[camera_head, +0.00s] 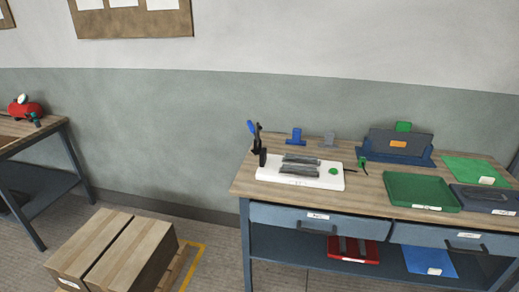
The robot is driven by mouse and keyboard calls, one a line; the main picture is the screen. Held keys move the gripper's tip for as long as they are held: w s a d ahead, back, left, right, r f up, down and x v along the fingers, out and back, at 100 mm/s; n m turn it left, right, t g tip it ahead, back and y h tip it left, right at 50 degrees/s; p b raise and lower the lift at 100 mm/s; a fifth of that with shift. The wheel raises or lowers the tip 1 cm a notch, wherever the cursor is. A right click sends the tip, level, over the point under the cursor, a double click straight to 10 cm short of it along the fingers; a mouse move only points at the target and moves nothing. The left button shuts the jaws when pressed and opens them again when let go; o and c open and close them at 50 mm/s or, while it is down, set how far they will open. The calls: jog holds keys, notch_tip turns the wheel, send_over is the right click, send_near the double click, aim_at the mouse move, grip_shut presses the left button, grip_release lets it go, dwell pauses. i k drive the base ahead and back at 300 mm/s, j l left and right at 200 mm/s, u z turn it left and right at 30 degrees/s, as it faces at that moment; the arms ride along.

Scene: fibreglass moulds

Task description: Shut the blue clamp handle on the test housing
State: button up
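The blue clamp handle (251,127) stands up at the left end of the test housing, its blue grip raised and tilted slightly left. Its dark clamp body (260,143) rises from the housing's left side. The test housing is a white base (270,175) on the wooden workbench at the right, with dark grey bars (299,164) and a green round button (333,171) on top. My gripper is not in view, and nothing touches the handle.
The workbench (245,188) also holds blue and grey clips (296,138), a green tray (422,190) and a blue stand (372,155) with a dark panel. Wooden-topped boxes (112,247) stand on the floor left of the bench. Another table (40,135) is at far left.

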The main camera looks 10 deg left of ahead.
aim_at(249, 122)
jog(key=i+j, duration=0.3)
jog(key=j, duration=0.15)
jog(key=i+j, duration=0.25)
jog(key=j, duration=0.2)
jog(key=i+j, duration=0.3)
jog(key=j, duration=0.15)
jog(key=i+j, duration=0.3)
jog(key=j, duration=0.15)
jog(key=i+j, duration=0.25)
jog(key=j, duration=0.2)
jog(key=i+j, duration=0.3)
jog(key=j, duration=0.15)
jog(key=i+j, duration=0.3)
jog(key=j, duration=0.15)
jog(key=l+z, duration=0.05)
